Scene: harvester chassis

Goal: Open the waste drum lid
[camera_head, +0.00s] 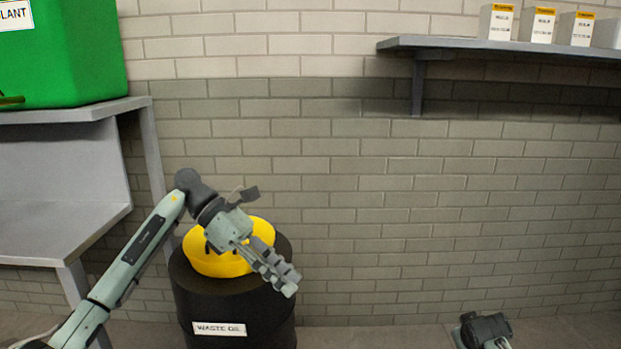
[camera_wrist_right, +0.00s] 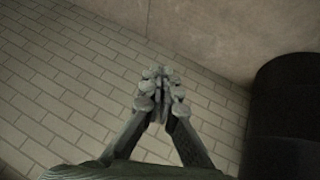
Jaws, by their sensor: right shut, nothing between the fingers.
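A black waste drum (camera_head: 236,301) with a "WASTE OIL" label stands on the floor by the brick wall. Its round yellow lid (camera_head: 204,261) sits on top and looks closed. My left gripper (camera_head: 286,281) reaches over the lid from the left, with its fingers slanting down past the lid's right side. It hides part of the lid; whether it touches it and how far its fingers are apart is unclear. My right gripper (camera_wrist_right: 160,78) is shut and empty, apart from a black rounded body (camera_wrist_right: 285,115), likely the drum. Part of the right arm shows at the head view's bottom right.
A grey bench (camera_head: 60,222) with a green container (camera_head: 75,60) on its upper shelf stands left of the drum. A wall shelf (camera_head: 480,46) with several white boxes (camera_head: 540,25) hangs at upper right.

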